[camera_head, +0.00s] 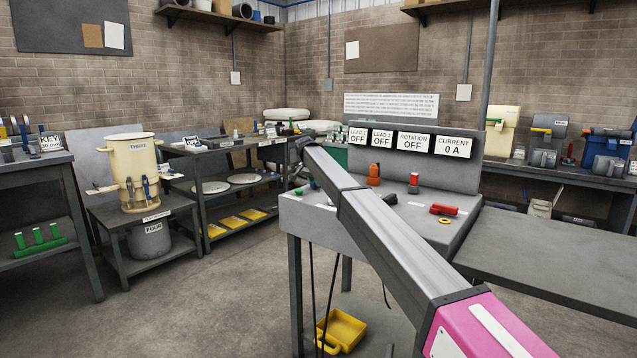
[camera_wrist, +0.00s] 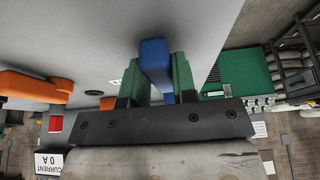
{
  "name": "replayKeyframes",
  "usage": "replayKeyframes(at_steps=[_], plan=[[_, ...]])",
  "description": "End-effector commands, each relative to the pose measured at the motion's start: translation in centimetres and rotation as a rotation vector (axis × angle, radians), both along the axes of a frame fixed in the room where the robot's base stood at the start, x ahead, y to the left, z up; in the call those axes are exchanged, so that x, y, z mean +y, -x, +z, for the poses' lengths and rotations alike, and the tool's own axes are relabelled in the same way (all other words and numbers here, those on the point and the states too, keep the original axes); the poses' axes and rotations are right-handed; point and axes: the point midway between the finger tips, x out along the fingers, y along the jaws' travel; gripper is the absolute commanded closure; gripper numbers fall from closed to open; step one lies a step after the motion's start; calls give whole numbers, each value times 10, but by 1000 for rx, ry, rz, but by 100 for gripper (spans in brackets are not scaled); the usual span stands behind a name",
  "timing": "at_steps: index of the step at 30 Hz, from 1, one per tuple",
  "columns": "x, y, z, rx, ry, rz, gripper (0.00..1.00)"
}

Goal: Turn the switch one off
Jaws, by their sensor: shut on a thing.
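In the wrist view my gripper (camera_wrist: 154,84) has its two green fingers closed on a blue handle (camera_wrist: 154,58) that stands out from the grey panel. I see no label that says whether this handle is switch one. In the head view my arm reaches to the left end of the grey control desk (camera_head: 415,235), and it hides most of the gripper and the blue handle. The signs on the desk read LEAD 1 OFF (camera_head: 357,136), LEAD 2 OFF (camera_head: 381,139), ROTATION OFF (camera_head: 413,143) and CURRENT 0 A (camera_head: 453,146).
An orange control (camera_head: 374,176), a red-topped control (camera_head: 413,183) and a red lever (camera_head: 443,209) stand on the desk right of my arm. Floor to the left is clear.

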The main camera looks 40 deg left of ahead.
Motion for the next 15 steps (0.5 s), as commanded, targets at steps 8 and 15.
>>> replayKeyframes(at_steps=[8,15], plan=[[1,0,1,1,-5,-7,68],[1,0,0,0,-3,-4,49]])
